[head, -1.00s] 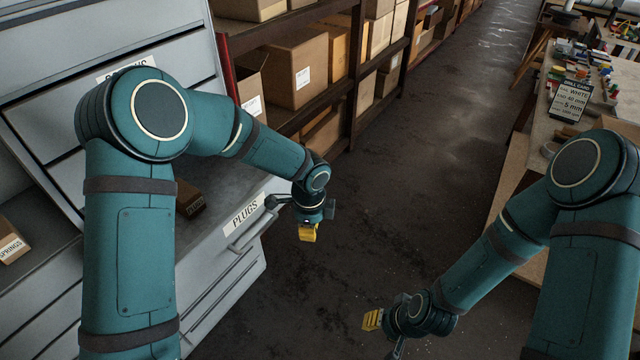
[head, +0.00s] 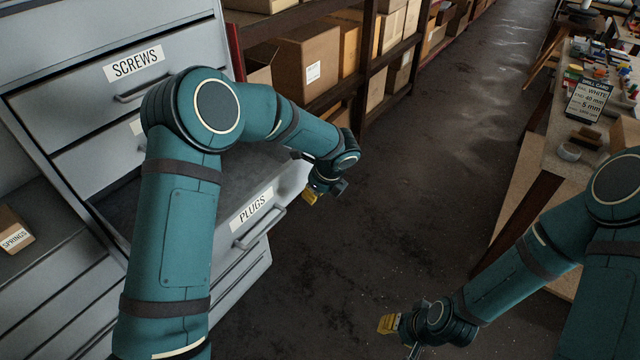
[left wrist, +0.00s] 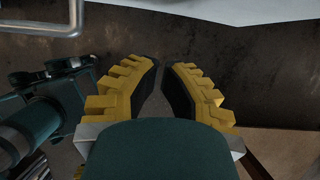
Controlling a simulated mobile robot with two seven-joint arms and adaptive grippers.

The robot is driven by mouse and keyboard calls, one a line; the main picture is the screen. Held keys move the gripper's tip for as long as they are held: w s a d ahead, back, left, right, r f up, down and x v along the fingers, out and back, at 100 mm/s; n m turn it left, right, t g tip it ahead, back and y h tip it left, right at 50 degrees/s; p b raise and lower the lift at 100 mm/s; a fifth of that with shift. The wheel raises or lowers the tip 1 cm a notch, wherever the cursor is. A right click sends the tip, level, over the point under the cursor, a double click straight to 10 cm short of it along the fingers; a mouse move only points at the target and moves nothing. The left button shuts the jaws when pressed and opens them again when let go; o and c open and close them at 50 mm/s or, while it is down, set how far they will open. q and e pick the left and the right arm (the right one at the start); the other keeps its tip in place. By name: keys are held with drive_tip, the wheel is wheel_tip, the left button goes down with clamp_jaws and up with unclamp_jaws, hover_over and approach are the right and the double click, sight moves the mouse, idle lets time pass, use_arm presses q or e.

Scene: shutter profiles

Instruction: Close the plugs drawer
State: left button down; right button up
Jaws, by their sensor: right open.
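The plugs drawer (head: 252,205) is a grey drawer, pulled out of the cabinet, with a "PLUGS" label and a bar handle (head: 262,228). My left arm hides part of its inside. My left gripper (head: 311,197), with yellow fingers, is above and to the right of the handle in the head view, apart from it. In the left wrist view its fingers (left wrist: 166,68) are apart with nothing between them, and a metal handle (left wrist: 62,20) shows at the top left. My right gripper (head: 388,324) is open and empty over the floor, well right of the drawer.
A "SCREWS" drawer (head: 135,65) sits shut above in the cabinet. A springs box (head: 14,232) lies at the left. Shelves with cardboard boxes (head: 310,62) stand behind. A workbench (head: 545,145) with a sign is at the right. The floor (head: 420,190) between is clear.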

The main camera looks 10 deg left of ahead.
sight(301, 186)
use_arm(q)
drive_tip(key=shift+w+a, duration=0.25)
drive_tip(key=shift+a, duration=0.35)
drive_tip(key=shift+w+a, duration=0.3)
drive_tip(key=shift+a, duration=0.35)
drive_tip(key=shift+w+a, duration=0.25)
drive_tip(key=shift+a, duration=0.35)
